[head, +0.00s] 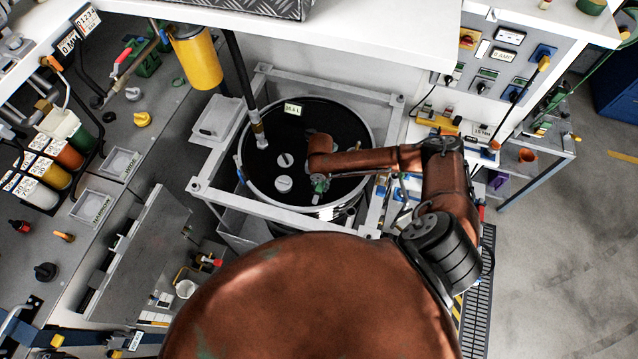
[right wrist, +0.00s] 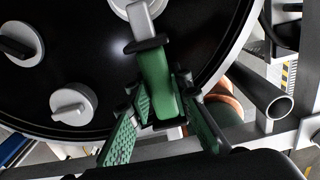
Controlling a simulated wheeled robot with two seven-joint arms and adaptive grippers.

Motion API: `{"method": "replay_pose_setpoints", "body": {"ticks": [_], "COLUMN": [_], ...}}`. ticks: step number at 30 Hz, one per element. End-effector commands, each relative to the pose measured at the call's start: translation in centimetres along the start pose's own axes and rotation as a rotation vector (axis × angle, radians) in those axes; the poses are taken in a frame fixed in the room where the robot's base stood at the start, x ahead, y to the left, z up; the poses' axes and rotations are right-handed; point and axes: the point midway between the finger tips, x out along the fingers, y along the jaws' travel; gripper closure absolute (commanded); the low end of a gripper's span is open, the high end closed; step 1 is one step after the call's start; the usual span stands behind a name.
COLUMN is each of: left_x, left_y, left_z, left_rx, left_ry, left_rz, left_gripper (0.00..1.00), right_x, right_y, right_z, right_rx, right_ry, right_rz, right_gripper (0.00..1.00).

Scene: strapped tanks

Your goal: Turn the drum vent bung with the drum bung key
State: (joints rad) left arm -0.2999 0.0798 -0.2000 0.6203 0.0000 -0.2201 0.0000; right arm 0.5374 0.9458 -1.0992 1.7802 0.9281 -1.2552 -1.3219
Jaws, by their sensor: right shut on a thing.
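The black drum (head: 330,115) stands in a pale frame. Its lid has two grey bungs with raised bars (head: 285,160) (head: 284,184). My right gripper (head: 320,185) is low over the lid, right of these bungs. In the right wrist view, my gripper (right wrist: 158,92) is shut on the green handle of the drum bung key (right wrist: 158,80). The key's grey end reaches a pale round fitting (right wrist: 118,5) at the top edge, partly cut off. I cannot tell whether they touch or whether this is the vent bung. A grey bung (right wrist: 72,103) lies to the left. My left gripper is not in view.
A hose with a metal end (head: 260,137) stands at the lid's left. The frame's rails (head: 225,199) surround the drum. A white shelf (head: 370,30) overhangs behind. A control panel (head: 500,60) is at right, and a cluttered grey bench (head: 110,150) is at left.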

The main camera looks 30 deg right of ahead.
Motion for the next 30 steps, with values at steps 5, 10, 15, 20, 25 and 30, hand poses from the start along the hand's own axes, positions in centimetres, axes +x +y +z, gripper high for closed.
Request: {"method": "replay_pose_setpoints", "body": {"ticks": [5,10,15,20,25,30], "left_x": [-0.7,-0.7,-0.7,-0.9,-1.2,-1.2], "left_y": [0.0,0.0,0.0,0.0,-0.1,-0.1], "left_z": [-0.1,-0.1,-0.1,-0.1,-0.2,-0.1], "left_rx": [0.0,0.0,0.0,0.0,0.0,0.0], "left_ry": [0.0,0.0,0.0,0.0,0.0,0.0], "left_rz": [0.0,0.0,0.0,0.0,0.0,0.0], "left_gripper": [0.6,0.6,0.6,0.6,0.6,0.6], "right_x": [-0.2,-0.1,-0.1,-0.1,-0.1,-0.1], "right_y": [-0.9,-1.1,-1.1,-1.4,-2.3,-2.8], "right_z": [0.1,0.1,0.0,0.1,0.3,0.4], "right_rx": [-0.084,-0.111,-0.11,-0.134,-0.222,-0.279], "right_ry": [-0.001,-0.001,-0.001,-0.002,-0.002,-0.002], "right_rz": [0.002,0.004,0.004,0.003,0.005,0.006], "right_gripper": [1.0,1.0,1.0,1.0,1.0,1.0]}}
